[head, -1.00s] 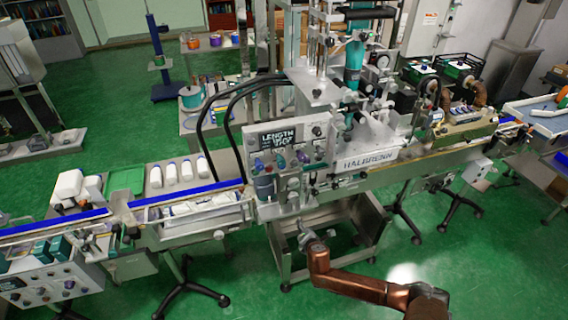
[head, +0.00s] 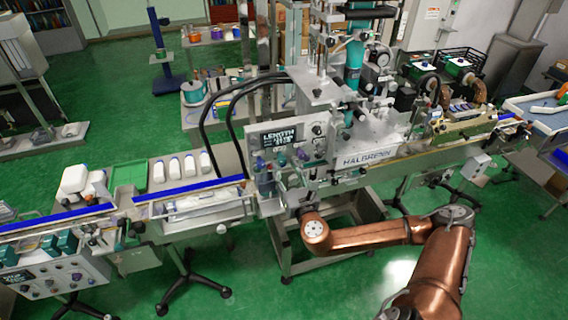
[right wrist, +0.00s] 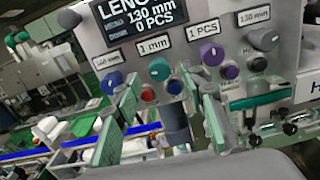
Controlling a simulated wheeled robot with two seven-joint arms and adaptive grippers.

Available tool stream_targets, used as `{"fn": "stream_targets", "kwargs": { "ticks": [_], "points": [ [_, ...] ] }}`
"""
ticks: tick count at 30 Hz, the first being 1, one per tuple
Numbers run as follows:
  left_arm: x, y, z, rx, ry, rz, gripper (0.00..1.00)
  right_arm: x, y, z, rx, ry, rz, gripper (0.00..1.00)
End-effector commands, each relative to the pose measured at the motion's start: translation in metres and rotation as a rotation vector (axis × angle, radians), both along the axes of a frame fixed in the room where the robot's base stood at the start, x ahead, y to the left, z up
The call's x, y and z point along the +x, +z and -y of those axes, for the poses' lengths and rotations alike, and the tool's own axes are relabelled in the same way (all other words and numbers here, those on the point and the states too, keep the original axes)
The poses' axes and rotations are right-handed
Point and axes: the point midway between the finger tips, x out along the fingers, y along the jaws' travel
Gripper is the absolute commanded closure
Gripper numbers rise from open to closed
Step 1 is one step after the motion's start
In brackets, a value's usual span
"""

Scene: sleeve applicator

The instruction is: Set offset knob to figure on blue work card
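The applicator's control panel (head: 318,131) faces me in the head view. In the right wrist view its display (right wrist: 140,22) reads LENGTH, 130 mm, 0 PCS. Labels 1 mm and 1 PCS sit above a teal-grey knob (right wrist: 160,69) and a purple knob (right wrist: 212,54). A blue knob (right wrist: 112,81) is at left, a grey knob (right wrist: 264,40) at right. I cannot tell which is the offset knob, nor make out the blue work card. My right gripper (right wrist: 168,102) is open before the panel, fingers below the knob row, apparently holding nothing. My left gripper is out of view.
A dark grey cylinder (right wrist: 176,125) stands between the fingers in the wrist picture. Another control panel (head: 85,271) stands at lower left.

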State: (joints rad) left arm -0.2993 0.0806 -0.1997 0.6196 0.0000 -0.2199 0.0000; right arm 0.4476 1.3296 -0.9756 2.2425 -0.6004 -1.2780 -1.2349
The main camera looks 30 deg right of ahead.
Motion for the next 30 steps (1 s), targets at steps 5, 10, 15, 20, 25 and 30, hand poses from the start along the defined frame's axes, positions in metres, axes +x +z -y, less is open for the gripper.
{"fn": "stream_targets", "kwargs": {
  "ticks": [5, 10, 15, 20, 25, 30],
  "points": [
    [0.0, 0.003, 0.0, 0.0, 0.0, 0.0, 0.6, 0.017, 0.001, 0.004, 0.001, 0.0, 0.0, 0.62],
    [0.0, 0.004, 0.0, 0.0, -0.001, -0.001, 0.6, 0.022, -0.001, 0.005, 0.002, 0.0, -0.001, 0.62],
    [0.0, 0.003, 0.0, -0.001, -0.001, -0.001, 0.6, 0.021, -0.001, 0.005, 0.002, 0.0, -0.001, 0.62],
    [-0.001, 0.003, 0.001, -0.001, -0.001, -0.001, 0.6, 0.021, -0.001, 0.005, 0.002, 0.0, -0.001, 0.73],
    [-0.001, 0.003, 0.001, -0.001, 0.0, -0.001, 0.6, 0.021, -0.001, 0.005, 0.002, 0.0, -0.001, 0.85],
    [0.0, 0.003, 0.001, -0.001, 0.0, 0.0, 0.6, 0.021, -0.001, 0.005, 0.002, 0.0, -0.001, 0.96]
  ]
}}
